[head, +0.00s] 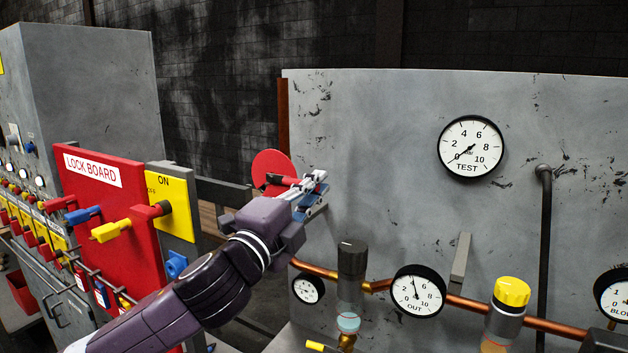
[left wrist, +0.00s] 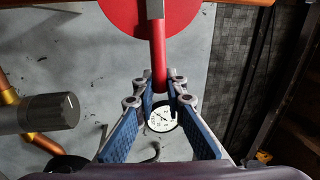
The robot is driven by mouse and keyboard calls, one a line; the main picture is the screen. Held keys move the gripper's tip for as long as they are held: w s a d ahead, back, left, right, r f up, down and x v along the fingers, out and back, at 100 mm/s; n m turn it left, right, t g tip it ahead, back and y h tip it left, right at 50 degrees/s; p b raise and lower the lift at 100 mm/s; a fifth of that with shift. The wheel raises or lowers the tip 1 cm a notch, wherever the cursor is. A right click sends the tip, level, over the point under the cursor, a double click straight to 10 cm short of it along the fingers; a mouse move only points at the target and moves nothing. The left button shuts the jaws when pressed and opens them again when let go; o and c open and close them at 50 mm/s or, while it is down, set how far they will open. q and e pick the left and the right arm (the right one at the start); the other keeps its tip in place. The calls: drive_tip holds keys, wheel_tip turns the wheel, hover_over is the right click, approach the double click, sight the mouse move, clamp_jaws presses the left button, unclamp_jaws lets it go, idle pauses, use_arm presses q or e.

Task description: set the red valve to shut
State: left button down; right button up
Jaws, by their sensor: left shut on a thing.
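The red valve shows in the head view as a round red disc (head: 270,165) at the left edge of the grey panel. In the left wrist view its red lever (left wrist: 158,55) runs down the picture from the red disc (left wrist: 190,15). My left gripper (head: 318,180) is at the lever, to the right of the disc in the head view. In the left wrist view the fingertips of my left gripper (left wrist: 160,84) close on both sides of the lever's end. The fingers partly hide the lever in the head view. My right gripper is in neither view.
A copper pipe (head: 466,302) with a dark-capped fitting (head: 352,262), the OUT gauge (head: 417,291) and a yellow-capped valve (head: 512,291) runs low on the panel. The TEST gauge (head: 471,147) is above. The red lock board (head: 110,215) stands close to my left arm.

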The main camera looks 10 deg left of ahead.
use_arm(q)
drive_tip(key=shift+d+f+m, duration=0.1)
drive_tip(key=shift+f+m, duration=0.2)
drive_tip(key=shift+f, duration=0.05)
drive_tip(key=c, duration=2)
unclamp_jaws()
drive_tip(key=shift+o, duration=0.2)
drive_tip(key=v, duration=1.2)
